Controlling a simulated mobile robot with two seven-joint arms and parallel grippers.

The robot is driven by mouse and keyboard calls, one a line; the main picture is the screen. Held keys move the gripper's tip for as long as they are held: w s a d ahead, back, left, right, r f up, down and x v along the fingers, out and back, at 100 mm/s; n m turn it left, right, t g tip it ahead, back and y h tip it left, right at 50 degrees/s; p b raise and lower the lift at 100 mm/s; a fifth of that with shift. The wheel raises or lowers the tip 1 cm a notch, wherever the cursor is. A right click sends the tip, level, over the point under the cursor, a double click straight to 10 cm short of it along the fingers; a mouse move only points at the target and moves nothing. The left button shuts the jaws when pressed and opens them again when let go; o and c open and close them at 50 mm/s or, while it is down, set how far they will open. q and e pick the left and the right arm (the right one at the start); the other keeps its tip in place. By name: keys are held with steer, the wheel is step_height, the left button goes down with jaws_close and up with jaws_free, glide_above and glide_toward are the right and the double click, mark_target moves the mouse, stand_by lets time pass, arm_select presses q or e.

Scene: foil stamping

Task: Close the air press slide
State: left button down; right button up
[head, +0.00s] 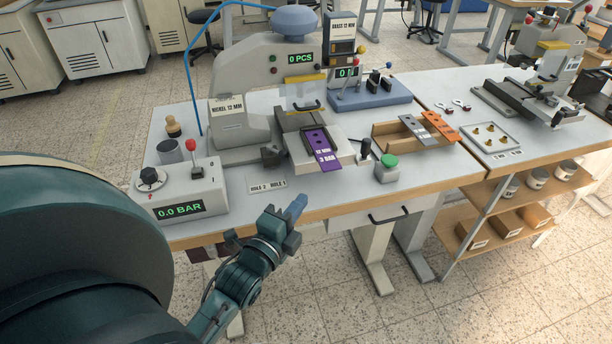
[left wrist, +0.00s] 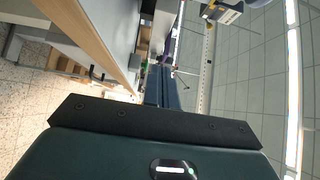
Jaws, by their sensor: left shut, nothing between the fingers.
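The air press (head: 260,65) is a grey machine with a blue dome on top and a display reading 0 PCS. Its slide (head: 335,165) sticks out at the front toward the table edge and carries a purple plate (head: 320,140) marked 12 MM and 3 BAR. My left gripper (head: 296,209) is shut and empty, just in front of the table edge, nearer to me than the slide and apart from it. Its closed fingers also show in the left wrist view (left wrist: 163,86). My right gripper is not in view.
A pressure box (head: 180,192) reading 0.0 BAR stands at the table's left front. A green button (head: 389,162) is right of the slide. A label strip (head: 267,184) lies before the press. A wooden tray (head: 390,143) with orange and grey plates is further right.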

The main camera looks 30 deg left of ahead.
mark_target(295, 170)
arm_select(q)
steer(key=w, duration=0.2)
steer(key=w+a, duration=0.1)
steer(key=w, duration=0.1)
steer(key=w+a, duration=0.1)
steer(key=w, duration=0.2)
steer(key=shift+a+p, duration=0.15)
steer(key=shift+p, duration=0.2)
steer(key=shift+w+a, duration=0.45)
steer(key=shift+a, duration=0.1)
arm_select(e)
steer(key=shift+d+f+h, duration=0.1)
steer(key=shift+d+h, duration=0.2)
arm_select(q)
steer(key=w+a, duration=0.3)
steer(key=shift+w+a, duration=0.1)
steer(key=shift+a, duration=0.2)
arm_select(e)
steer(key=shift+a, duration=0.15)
